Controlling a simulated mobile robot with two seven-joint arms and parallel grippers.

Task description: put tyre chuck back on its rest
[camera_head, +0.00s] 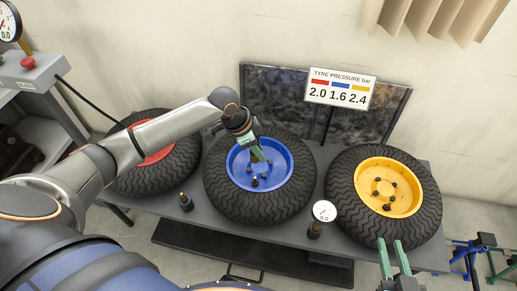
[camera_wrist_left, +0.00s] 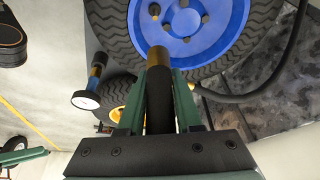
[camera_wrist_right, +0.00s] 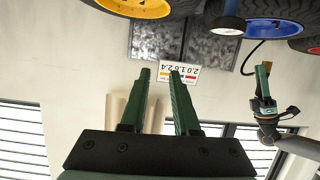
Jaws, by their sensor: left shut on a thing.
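My left gripper (camera_head: 259,154) is over the wheel with the blue rim (camera_head: 287,178). In the left wrist view its fingers (camera_wrist_left: 160,85) are shut on the tyre chuck (camera_wrist_left: 159,105), a dark cylinder with a brass tip pointing towards the blue rim. I cannot tell whether the tip touches anything. A short dark post (camera_head: 186,203) with a brass-coloured top stands on the bench, left of the blue wheel; I cannot tell whether it is the rest. My right gripper (camera_head: 392,244) is open and empty near the bench's front right; its fingers (camera_wrist_right: 160,75) also show apart in the right wrist view.
Wheels with a red rim (camera_head: 150,150) and a yellow rim (camera_head: 410,190) lie either side on the grey bench (camera_head: 150,205). A round gauge (camera_head: 323,211) stands at the front between blue and yellow. A pressure sign (camera_head: 340,88) stands behind. A black hose (camera_wrist_left: 285,75) curves near the chuck.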

